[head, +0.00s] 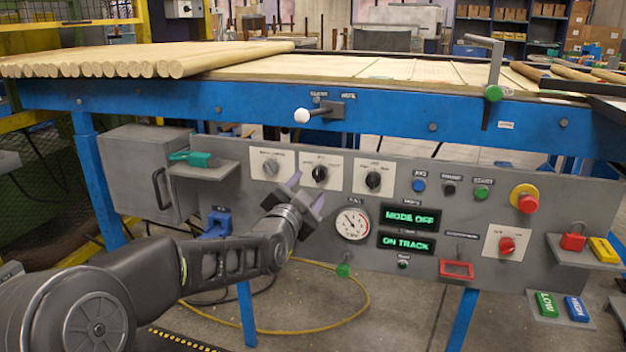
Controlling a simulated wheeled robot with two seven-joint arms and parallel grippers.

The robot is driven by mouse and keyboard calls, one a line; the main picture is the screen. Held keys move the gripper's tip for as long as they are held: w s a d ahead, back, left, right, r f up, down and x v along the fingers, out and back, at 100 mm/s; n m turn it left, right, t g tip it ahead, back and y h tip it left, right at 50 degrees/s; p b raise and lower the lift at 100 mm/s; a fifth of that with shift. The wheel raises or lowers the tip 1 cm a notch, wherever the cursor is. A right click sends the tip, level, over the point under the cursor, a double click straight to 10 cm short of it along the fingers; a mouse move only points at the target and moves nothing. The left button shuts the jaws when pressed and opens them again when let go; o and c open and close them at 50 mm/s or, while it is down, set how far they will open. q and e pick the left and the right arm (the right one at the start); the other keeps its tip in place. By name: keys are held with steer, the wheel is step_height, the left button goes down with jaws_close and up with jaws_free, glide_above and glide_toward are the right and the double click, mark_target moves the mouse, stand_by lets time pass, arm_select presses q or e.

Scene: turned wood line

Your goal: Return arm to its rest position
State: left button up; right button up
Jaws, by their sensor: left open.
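My left arm comes in from the lower left. Its gripper (305,192) is open and empty, in front of the grey control panel (400,160). The middle knob (320,173) is just above and to the right of the fingers. I cannot tell whether the fingers touch the panel. My right gripper is not in view.
A pressure gauge (352,223) and green displays (411,217) sit right of the gripper. A grey box (146,176) and a shelf (203,170) with a green tool stand out at the left. A blue-framed table with wooden rods (130,62) runs above. Yellow hose lies on the floor.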

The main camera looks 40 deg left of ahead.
arm_select(q)
steer(key=shift+s+d, duration=0.2)
steer(key=shift+s, duration=0.45)
